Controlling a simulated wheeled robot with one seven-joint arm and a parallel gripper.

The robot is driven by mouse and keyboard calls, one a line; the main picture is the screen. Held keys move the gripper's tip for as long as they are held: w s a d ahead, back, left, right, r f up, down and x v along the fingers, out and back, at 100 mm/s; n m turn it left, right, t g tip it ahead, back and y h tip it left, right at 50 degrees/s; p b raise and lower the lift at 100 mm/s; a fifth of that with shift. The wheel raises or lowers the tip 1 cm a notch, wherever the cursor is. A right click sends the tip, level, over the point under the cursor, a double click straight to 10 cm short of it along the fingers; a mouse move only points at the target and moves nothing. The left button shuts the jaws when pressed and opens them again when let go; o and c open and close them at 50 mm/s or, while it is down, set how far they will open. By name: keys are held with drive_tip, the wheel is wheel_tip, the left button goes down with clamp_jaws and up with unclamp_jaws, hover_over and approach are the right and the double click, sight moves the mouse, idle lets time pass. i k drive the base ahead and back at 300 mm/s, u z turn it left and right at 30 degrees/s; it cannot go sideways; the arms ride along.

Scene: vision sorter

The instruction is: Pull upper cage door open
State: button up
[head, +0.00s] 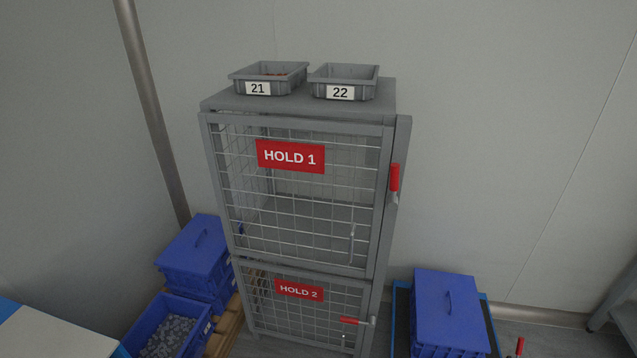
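The upper cage door (297,218) is a grey wire-mesh door in a grey frame, with a red sign reading HOLD 1. It looks shut or nearly shut against the cabinet. A thin upright metal handle (351,244) is at its lower right. A red-gripped latch lever (394,180) points up on the right post beside the door. The lower cage door (292,312) carries a HOLD 2 sign, and its red-gripped lever (352,321) lies level. My gripper is not in view.
Grey bins 21 (268,78) and 22 (344,81) stand on the cabinet top (231,101). Blue lidded crates stand left (195,252) and right (450,312) of the cabinet. An open blue bin (166,328) of grey parts is at lower left. A pole (153,105) rises behind left.

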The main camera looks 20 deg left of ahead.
sight(289, 155)
drive_tip(key=u, duration=1.2)
